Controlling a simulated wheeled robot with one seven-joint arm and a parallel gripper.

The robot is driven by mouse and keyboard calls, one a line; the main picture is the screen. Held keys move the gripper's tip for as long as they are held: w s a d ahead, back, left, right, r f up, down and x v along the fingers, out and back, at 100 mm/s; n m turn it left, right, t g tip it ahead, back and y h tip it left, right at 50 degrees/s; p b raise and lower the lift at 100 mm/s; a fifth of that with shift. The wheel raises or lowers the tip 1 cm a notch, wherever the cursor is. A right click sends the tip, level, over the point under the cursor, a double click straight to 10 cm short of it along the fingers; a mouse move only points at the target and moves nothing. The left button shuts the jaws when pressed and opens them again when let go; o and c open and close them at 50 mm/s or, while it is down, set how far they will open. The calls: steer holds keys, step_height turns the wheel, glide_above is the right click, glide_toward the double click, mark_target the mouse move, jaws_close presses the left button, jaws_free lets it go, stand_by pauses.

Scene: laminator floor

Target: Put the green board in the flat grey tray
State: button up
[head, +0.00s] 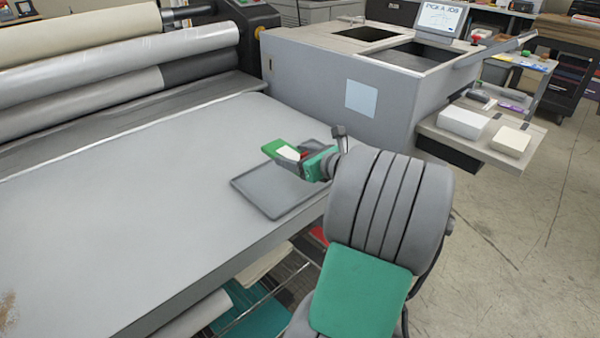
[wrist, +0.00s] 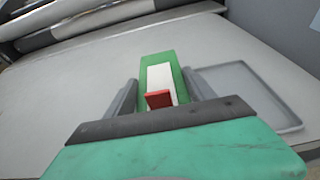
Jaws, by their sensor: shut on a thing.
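The green board (head: 273,147) carries a white patch and a small red piece. It also shows in the wrist view (wrist: 157,61), between the two fingers. My gripper (head: 296,160) is shut on the board, with a finger on each side in the wrist view (wrist: 157,98). The flat grey tray (head: 262,200) lies on the grey table near its right edge; in the wrist view it is to the right of the board (wrist: 289,127). In the head view the board's far end shows past the tray's back edge. The gripper hides part of the tray, and I cannot tell the board's height.
The large grey table (head: 120,210) is mostly clear. Rollers (head: 110,60) run along its back left. A grey machine (head: 320,85) stands behind the tray, with a side shelf (head: 490,150) holding white blocks. Open floor lies to the right.

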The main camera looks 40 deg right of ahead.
steer(key=w+d+f, duration=0.1)
steer(key=f, duration=0.1)
steer(key=w+d+f, duration=0.1)
steer(key=d+f, duration=0.1)
steer(key=w+d+f, duration=0.1)
steer(key=d+f, duration=0.1)
steer(key=shift+f, duration=1.7)
steer(key=shift+f, duration=0.1)
steer(key=o, duration=1.4)
steer(key=v, duration=1.2)
steer(key=shift+w+a, duration=0.1)
steer(key=shift+a, duration=0.05)
